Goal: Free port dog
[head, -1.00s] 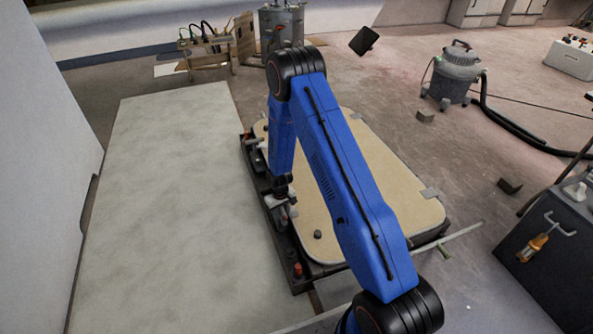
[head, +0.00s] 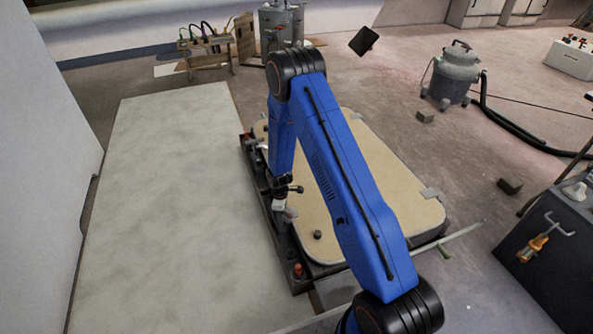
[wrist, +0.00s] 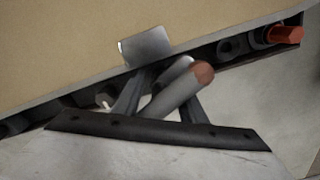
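The hatch (head: 385,185) has a tan top and a dark frame. Along its left edge are dogs: a red-tipped one at the near end (head: 297,271) and another at the far end (head: 250,140). In the wrist view, a grey handle with a dull red tip (wrist: 182,88) lies slantwise between the dark fingers of my gripper (wrist: 162,92), which look spread apart; contact is unclear. My gripper (head: 280,207) is low at the middle of the left edge. A bright orange-red dog tip (wrist: 285,34) shows at upper right. I cannot tell which dog is the port one.
A pale panel (head: 165,200) lies left of the hatch. A small dark knob (head: 317,235) sits on the hatch top. A grey vacuum (head: 452,75) and small blocks (head: 510,186) stand right, and a dark cabinet (head: 560,240) at far right. Floor between is mostly clear.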

